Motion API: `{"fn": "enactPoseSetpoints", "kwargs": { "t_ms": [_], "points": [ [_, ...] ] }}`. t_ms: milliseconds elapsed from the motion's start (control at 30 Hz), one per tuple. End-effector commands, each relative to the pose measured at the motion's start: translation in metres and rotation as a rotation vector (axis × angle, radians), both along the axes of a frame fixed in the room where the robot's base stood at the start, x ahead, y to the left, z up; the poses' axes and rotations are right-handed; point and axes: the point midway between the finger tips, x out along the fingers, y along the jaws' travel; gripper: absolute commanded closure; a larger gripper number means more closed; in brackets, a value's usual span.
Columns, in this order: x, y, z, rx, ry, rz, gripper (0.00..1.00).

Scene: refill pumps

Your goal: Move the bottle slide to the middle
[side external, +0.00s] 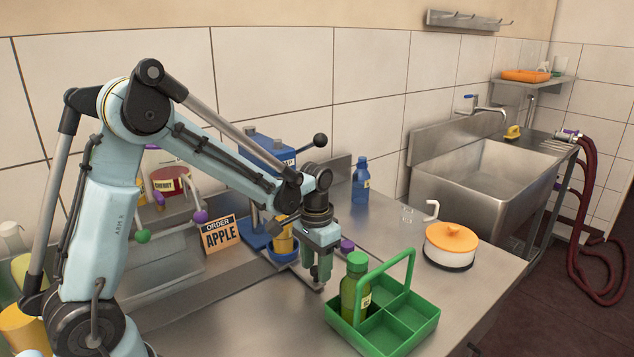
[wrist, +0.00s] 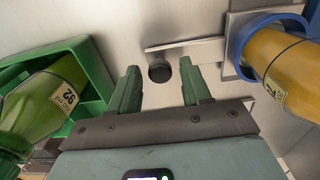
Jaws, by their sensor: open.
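The bottle slide shows as a blue ring-shaped cup (wrist: 240,42) on a steel plate at the right of the wrist view. A yellow bottle (wrist: 282,62) with a white label sits in the cup. In the side view this yellow bottle (side external: 284,238) stands at the foot of the blue pump (side external: 262,150), just left of my gripper. My gripper (side external: 318,280) is low over the steel counter and points down. In the wrist view its green fingers (wrist: 160,92) are apart, with a dark round spot (wrist: 160,71), peg or hole, just beyond the tips. Nothing is held.
A green carrier (side external: 392,335) with a green bottle (side external: 356,280) stands close right of my gripper. A purple knob (side external: 347,245) shows behind it. An orange-lidded pot (side external: 450,245), a blue bottle (side external: 361,180) and an "ORDER APPLE" sign (side external: 221,234) stand on the counter.

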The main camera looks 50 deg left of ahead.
Motion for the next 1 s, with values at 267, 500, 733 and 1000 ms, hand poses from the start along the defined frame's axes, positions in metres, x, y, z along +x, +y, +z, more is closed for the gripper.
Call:
{"fn": "enactPoseSetpoints", "kwargs": {
  "t_ms": [267, 500, 733, 1000],
  "points": [
    [0.000, 0.000, 0.000, 0.000, 0.000, 0.000, 0.77],
    [-0.002, 0.000, 0.000, 0.000, 0.000, 0.000, 0.91],
    [-0.018, 0.000, 0.000, 0.000, 0.001, 0.001, 0.91],
    [-0.037, 0.000, 0.001, -0.001, 0.001, 0.000, 0.91]
  ]
}}
